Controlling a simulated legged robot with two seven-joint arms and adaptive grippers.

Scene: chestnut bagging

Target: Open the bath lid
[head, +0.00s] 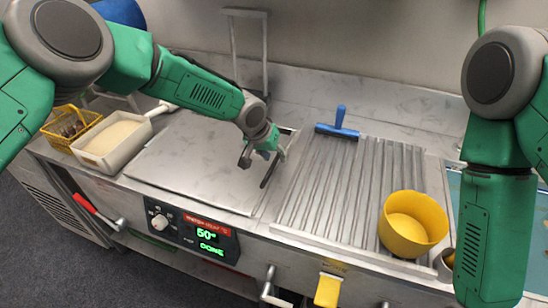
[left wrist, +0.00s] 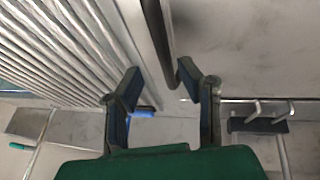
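The bath lid (head: 190,165) is a flat grey metal plate lying closed on the counter, left of the ribbed drainboard. A dark bar handle (head: 269,171) shows at its right edge. My left gripper (head: 262,160) is over that edge, close to the handle, with its fingers apart. In the left wrist view my left gripper (left wrist: 159,72) is open, and the dark handle (left wrist: 158,40) runs into the space between the fingertips. I cannot tell whether the fingers touch it. The lid (left wrist: 245,45) fills the right side there. My right forearm shows, but its gripper is out of frame.
The drainboard (head: 345,195) carries a blue-handled squeegee (head: 338,125) and a yellow bowl (head: 413,224). A cream-filled white tub (head: 112,140) and a yellow basket (head: 70,125) stand left. The control panel (head: 192,230) reads 50 and DONE. A metal frame (head: 248,45) rises behind the lid.

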